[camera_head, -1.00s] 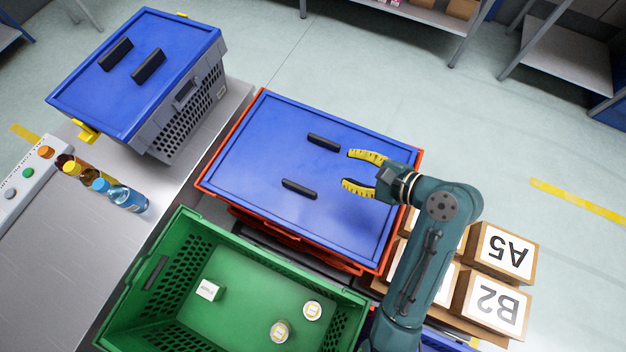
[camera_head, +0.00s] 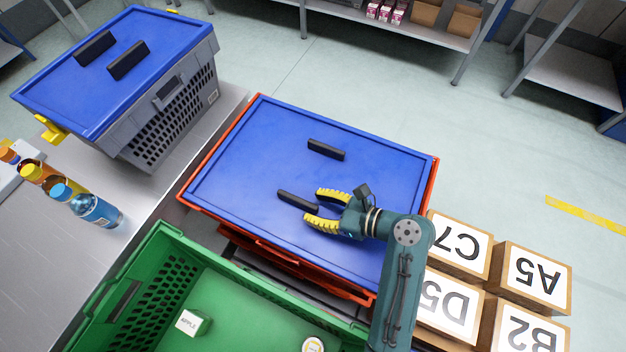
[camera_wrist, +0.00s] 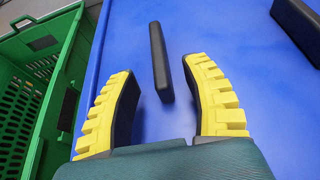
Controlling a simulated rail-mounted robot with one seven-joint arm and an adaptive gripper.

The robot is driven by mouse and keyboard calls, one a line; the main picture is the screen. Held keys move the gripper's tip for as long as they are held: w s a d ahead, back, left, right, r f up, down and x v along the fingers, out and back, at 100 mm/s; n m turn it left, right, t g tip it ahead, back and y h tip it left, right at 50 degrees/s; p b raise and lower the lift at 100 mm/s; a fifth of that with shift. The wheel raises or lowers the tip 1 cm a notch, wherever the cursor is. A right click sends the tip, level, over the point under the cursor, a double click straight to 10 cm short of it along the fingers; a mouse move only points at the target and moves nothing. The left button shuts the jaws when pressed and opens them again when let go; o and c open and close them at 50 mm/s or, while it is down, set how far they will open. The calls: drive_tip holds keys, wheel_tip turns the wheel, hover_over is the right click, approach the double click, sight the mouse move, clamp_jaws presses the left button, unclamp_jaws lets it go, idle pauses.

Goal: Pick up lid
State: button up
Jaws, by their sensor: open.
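A blue lid (camera_head: 250,155) with two black handles lies on an orange-red tote (camera_head: 215,213) in the middle of the head view. My gripper (camera_head: 312,208), with yellow fingers, is open over the lid, beside the near black handle (camera_head: 297,199). In the wrist view the near handle (camera_wrist: 159,62) stands ahead, between the lines of my open fingers (camera_wrist: 163,90), with its lower end close to the gap. The other black handle (camera_head: 326,149) lies farther back on the lid, and part of it shows in the wrist view (camera_wrist: 300,25). Nothing is held.
A green crate (camera_head: 250,262) stands just in front of the tote, with small items inside. A grey crate with another blue lid (camera_head: 90,65) is at upper left on a metal table (camera_head: 60,270). Bottles (camera_head: 95,210) stand there. Labelled boxes (camera_head: 535,275) are at right.

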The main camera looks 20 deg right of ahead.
drive_tip(key=b+x, duration=0.1)
drive_tip(key=x, duration=0.3)
drive_tip(key=shift+w+a+b, duration=0.15)
drive_tip(key=shift+b, duration=0.15)
drive_tip(key=shift+c, duration=0.3)
clamp_jaws()
